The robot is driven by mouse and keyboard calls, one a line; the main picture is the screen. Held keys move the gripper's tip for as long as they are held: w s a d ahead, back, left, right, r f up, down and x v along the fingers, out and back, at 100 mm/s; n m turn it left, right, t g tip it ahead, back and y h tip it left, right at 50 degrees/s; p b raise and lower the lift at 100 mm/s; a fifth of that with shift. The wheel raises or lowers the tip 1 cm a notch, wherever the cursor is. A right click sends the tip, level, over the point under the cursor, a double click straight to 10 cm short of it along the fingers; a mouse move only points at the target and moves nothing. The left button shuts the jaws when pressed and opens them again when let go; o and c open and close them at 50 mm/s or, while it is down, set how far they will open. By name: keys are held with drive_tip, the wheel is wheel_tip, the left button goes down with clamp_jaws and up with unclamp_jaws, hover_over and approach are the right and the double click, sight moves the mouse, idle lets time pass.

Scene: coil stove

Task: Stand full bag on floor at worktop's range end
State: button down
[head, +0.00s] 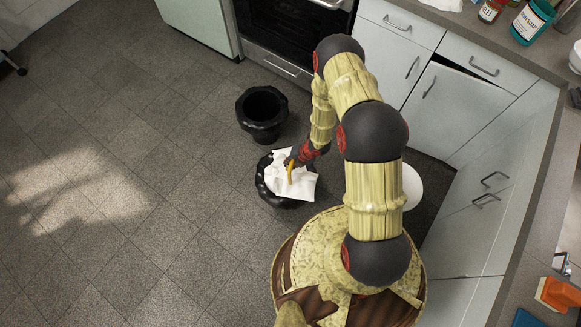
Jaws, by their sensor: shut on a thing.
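The full bag (268,190) is black with a gathered rim, and shows in the middle of the head view, in front of my base. White crumpled paper (302,187) fills its mouth and hangs over the rim, with a thin yellow piece on top. My gripper (293,163) reaches down to the bag's far edge and is shut on it; the fingertips are small and partly hidden. I cannot tell whether the bag's bottom touches the floor. The range (290,35) is at the top, left of the worktop's (470,32) far end.
An open, empty-looking black bin (263,133) stands on the floor between the bag and the range. Pale cabinets (452,108) run along the right, with a round white object (412,186) low beside my arm. Bottles and an orange item stand on the worktop. The tiled floor at left is clear.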

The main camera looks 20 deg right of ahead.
drive_tip(key=shift+w+f, duration=0.25)
drive_tip(key=shift+w, duration=0.05)
wheel_tip(320, 180, down, 3)
drive_tip(key=shift+w+f+b, duration=0.1)
drive_tip(key=shift+f+b, duration=0.05)
drive_tip(key=shift+b, duration=0.55)
drive_tip(key=c, duration=1.9)
unclamp_jaws()
